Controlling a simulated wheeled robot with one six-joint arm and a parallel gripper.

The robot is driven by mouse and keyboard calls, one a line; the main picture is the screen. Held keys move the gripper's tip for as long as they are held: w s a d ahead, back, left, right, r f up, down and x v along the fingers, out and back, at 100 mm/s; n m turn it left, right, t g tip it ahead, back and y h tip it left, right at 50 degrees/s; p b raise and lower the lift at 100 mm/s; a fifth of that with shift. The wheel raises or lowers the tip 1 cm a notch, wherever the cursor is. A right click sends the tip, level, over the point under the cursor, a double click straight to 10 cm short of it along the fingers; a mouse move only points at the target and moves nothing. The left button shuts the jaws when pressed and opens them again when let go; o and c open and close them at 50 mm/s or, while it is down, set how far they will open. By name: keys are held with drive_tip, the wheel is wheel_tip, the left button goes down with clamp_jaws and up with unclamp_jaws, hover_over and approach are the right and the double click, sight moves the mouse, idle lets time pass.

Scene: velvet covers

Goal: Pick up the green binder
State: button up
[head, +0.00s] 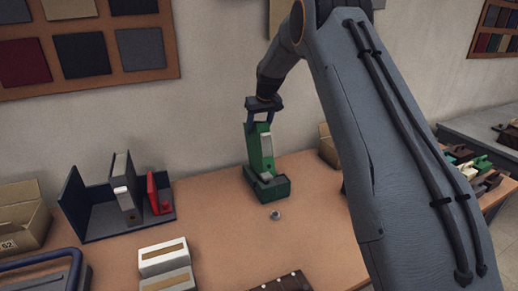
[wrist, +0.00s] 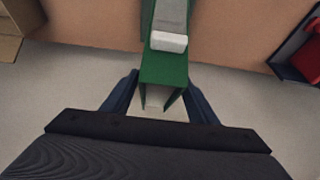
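The green binder (head: 259,152) stands nearly upright, with a pale label on its side. Its lower end meets a dark green box-like holder (head: 275,190) on the table; I cannot tell whether it rests in it. My gripper (head: 260,118) is at the binder's top, pointing down, with its blue fingers on either side. In the wrist view, my gripper (wrist: 163,85) has a finger at the left and right of the green binder (wrist: 165,68). The fingertips are very close to its sides; whether they touch is unclear.
A dark organizer (head: 82,205) at left holds a grey-white binder (head: 124,188) and a red item (head: 153,192). A cardboard box (head: 20,215) is at far left. A small round object (head: 276,215) lies in front of the holder. White boxes (head: 165,258) are at the front.

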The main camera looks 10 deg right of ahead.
clamp_jaws()
drive_tip(key=shift+r, duration=0.1)
